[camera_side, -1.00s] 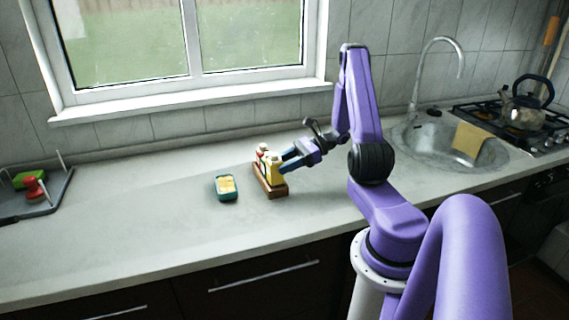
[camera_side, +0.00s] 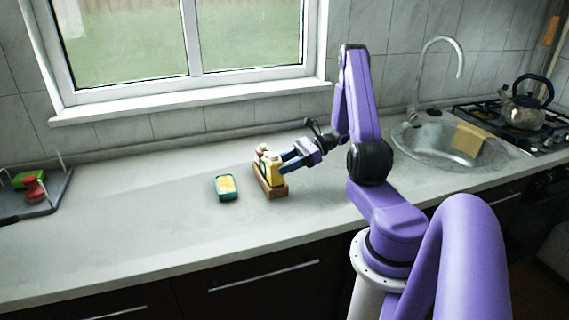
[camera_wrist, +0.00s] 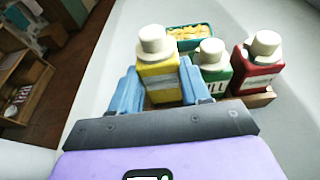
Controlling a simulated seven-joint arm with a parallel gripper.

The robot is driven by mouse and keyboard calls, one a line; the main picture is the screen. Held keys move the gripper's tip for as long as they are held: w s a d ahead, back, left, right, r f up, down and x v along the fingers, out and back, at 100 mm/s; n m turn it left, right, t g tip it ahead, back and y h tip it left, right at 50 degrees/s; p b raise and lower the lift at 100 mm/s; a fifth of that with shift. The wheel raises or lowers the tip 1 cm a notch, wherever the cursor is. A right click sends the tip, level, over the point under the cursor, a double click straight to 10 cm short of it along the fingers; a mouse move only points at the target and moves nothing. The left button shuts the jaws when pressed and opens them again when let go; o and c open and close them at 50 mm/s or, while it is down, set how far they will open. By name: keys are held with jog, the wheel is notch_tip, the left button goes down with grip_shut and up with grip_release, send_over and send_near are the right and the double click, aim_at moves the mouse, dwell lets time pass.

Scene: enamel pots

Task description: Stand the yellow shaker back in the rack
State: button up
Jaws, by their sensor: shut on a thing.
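The yellow shaker (camera_wrist: 158,78) with its cream cap stands upright between the two blue fingers of my gripper (camera_wrist: 158,92) in the wrist view. My gripper (camera_side: 284,163) is shut on it, and the yellow shaker (camera_side: 274,171) shows at the fingertips in the side view. The wooden rack (camera_side: 278,192) is directly below and around it. In the wrist view the rack (camera_wrist: 262,99) also holds a green shaker (camera_wrist: 214,77) and a red shaker (camera_wrist: 257,68), to the right of the yellow one. The fingers hide whether the yellow shaker's base touches the rack floor.
A teal dish with yellow contents (camera_side: 226,187) sits on the counter left of the rack. A dark tray (camera_side: 40,200) with a red item and a green block is at far left. The sink (camera_side: 440,140) and kettle (camera_side: 523,100) are at right. The counter between is clear.

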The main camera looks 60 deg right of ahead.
jog(key=shift+f, duration=1.4)
dwell(0.4)
jog(key=o, duration=1.1)
